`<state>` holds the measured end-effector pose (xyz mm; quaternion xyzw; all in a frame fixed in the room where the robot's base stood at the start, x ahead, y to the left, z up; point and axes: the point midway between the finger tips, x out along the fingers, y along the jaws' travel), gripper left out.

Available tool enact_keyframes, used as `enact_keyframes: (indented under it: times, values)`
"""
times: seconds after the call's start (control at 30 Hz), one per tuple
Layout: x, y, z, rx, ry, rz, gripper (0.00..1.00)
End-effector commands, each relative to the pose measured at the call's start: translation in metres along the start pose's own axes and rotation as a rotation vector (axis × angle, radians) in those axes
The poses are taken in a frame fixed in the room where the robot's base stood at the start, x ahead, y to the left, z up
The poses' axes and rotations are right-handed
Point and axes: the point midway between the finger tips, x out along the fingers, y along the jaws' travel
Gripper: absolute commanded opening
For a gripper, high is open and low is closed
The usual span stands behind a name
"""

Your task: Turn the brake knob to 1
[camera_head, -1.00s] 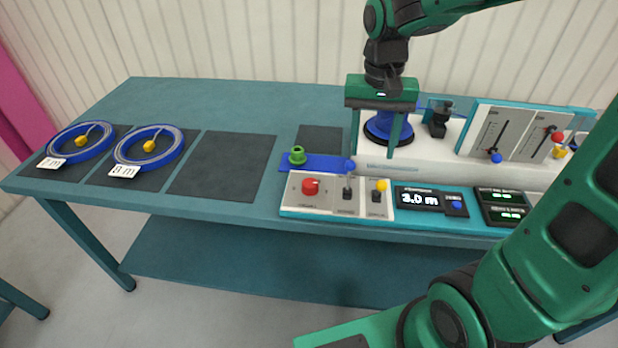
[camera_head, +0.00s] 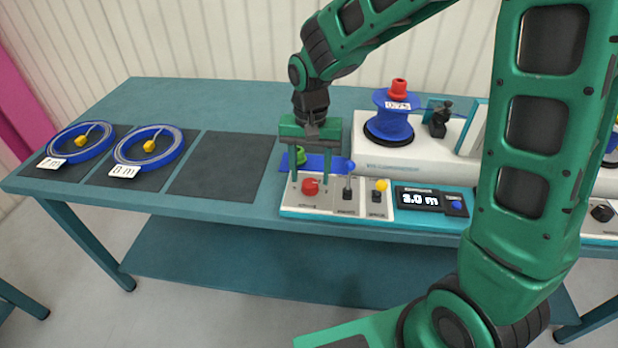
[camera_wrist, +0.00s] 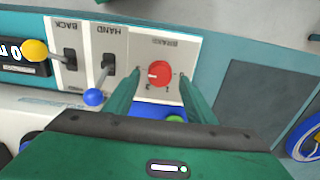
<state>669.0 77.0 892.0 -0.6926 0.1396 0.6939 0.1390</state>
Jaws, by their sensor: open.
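The red brake knob (camera_head: 310,186) sits on the white control panel at the front edge of the table. In the wrist view the red knob (camera_wrist: 160,74) appears upside down, with a light pointer mark toward the picture's left. Small digits stand around it, too small to read surely. My gripper (camera_head: 311,180) is open and points down over the knob. In the wrist view its two fingers (camera_wrist: 160,80) stand one on each side of the knob, with gaps between. I cannot tell how high the fingertips are above the panel.
Beside the knob are the HAND lever with a blue ball (camera_wrist: 93,97) and the BACK lever with a yellow ball (camera_head: 380,185). A display (camera_head: 419,199) reads 3.0 m.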

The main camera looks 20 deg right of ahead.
Motion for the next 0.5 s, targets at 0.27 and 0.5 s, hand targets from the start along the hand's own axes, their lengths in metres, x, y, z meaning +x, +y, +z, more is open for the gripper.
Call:
enact_keyframes:
  times: [0.27,0.5]
  values:
    - [0.022,0.0,0.0,0.0,0.0,0.0,0.5]
    - [0.023,0.0,0.0,0.0,0.0,0.0,0.5]
